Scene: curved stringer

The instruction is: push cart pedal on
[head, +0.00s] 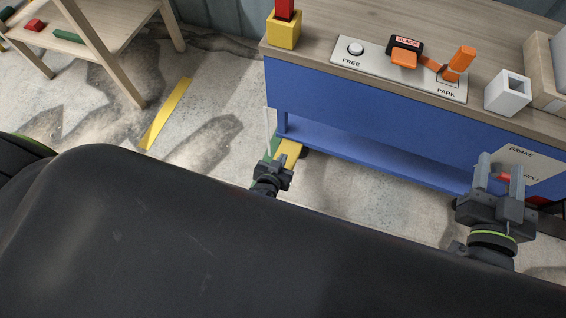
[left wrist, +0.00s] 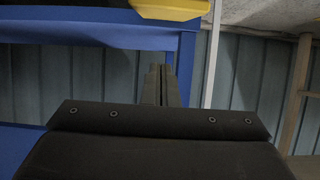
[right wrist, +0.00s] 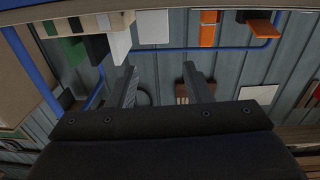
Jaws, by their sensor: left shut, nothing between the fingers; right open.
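The blue cart (head: 380,115) with a wooden top stands at the centre right. A pale plate lettered BRAKE (head: 538,168) and apparently ROLL is at its right front. A small red part (head: 503,177) shows between my right fingers in the head view; I cannot tell whether it is the pedal. My right gripper (head: 500,165) is open, in front of that plate; contact cannot be told. My left gripper (head: 285,167) is shut and empty, low by the cart's left end, near a yellow piece (head: 289,149). A yellow piece (left wrist: 170,8) also shows in the left wrist view.
On the cart top are a FREE/PARK panel (head: 375,63) with an orange lever (head: 462,60), a yellow block (head: 284,32) and a white hollow block (head: 508,92). A wooden table (head: 95,40) stands at the far left. Floor between is clear, with yellow tape (head: 167,112).

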